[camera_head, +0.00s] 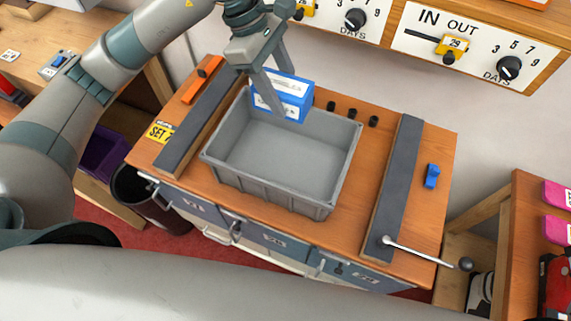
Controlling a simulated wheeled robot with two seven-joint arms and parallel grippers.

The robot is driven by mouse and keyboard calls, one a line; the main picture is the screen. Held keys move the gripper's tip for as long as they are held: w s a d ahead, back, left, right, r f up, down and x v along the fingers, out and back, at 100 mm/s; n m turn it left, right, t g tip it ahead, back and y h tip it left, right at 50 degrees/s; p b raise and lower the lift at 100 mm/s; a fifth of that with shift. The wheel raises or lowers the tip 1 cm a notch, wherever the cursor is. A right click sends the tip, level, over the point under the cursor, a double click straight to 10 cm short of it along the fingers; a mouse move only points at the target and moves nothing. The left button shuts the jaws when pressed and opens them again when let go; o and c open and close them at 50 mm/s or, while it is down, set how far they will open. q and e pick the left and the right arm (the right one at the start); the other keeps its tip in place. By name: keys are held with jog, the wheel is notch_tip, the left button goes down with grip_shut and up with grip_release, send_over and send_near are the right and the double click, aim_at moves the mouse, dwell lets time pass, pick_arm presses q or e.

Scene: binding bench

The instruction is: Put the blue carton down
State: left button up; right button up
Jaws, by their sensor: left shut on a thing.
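The blue carton (296,88) has white labels and appears at the back wall of the grey crate (340,163). My left gripper (282,94) comes down from above and is shut on the blue carton, with one finger across its front. The carton covers part of the crate's back rim. I cannot tell whether it touches the rim or hangs above it. The visible crate floor is bare. My right gripper is not in view.
The crate stands on a wooden bench (350,236) between two dark grey bars, left (190,130) and right (396,180). Several small black pieces (352,112) stand behind it.

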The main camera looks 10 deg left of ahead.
pick_arm(q)
jog(key=shift+a+f+b, duration=0.1)
jog(key=shift+f+b, duration=0.5)
jog(key=shift+f, duration=0.2)
notch_tip(320, 180, down, 14)
jog(key=b, duration=0.7)
jog(key=shift+f, duration=0.1)
notch_tip(320, 180, down, 6)
jog(key=shift+r+p, duration=0.2)
jog(key=shift+p, duration=0.9)
jog(key=shift+f, duration=0.3)
